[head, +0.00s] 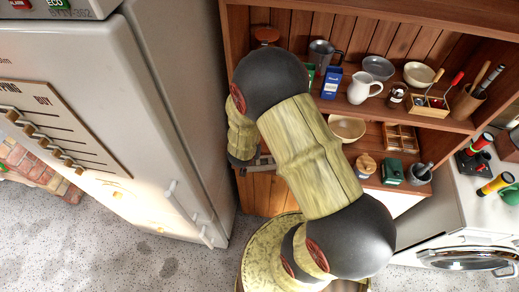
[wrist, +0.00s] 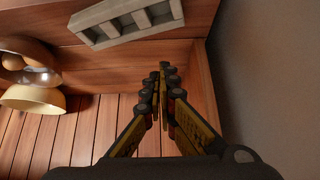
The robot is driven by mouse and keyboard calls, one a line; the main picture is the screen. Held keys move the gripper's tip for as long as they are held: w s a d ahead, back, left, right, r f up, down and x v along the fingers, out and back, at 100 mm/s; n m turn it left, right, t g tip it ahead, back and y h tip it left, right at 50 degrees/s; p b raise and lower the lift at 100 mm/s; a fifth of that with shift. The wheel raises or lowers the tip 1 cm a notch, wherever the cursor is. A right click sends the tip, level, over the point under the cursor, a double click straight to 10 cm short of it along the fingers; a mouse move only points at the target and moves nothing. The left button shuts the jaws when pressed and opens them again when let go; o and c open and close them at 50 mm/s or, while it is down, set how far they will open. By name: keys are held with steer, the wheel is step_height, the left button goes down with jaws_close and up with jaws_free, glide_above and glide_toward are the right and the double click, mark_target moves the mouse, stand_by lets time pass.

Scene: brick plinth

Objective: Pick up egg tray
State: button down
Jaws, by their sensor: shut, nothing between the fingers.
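A grey tray with square hollows, which looks like the egg tray (wrist: 127,18), lies on a wooden surface at the top of the wrist view. It is tilted in the picture and partly cut off by the frame's top edge. I cannot make it out in the head view, where my arm covers part of the cabinet. My gripper (wrist: 166,70) is shut and empty, its fingertips together below the tray in the wrist picture and apart from it. In the head view my gripper (head: 264,162) is mostly hidden beside my arm, near the cabinet's left side.
A cream bowl (wrist: 36,98) and a brown rounded thing stand left in the wrist view; a side wall (wrist: 202,75) is close right. In the head view, the wooden cabinet holds a white jug (head: 361,88), a divided wooden box (head: 400,138) and a mortar (head: 420,173). A fridge (head: 90,90) stands left.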

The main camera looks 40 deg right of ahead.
steer(key=shift+w+f+b, duration=0.35)
steer(key=shift+f+b, duration=0.15)
steer(key=a+f+n+g+y+b, duration=0.1)
steer(key=a+f+n+y+b, duration=0.3)
steer(key=n, duration=0.6)
steer(key=a+f+n+g+y+b, duration=0.1)
steer(key=a+n, duration=0.5)
steer(key=n, duration=0.4)
steer(key=n+g+h, duration=0.1)
steer(key=n+g, duration=0.2)
steer(key=n, duration=0.7)
glide_above(267, 162)
steer(key=shift+a+r, duration=0.1)
steer(key=shift+a, duration=0.15)
steer(key=shift+d+f+b, duration=0.2)
steer(key=shift+d+b, duration=0.1)
steer(key=shift+f, duration=0.55)
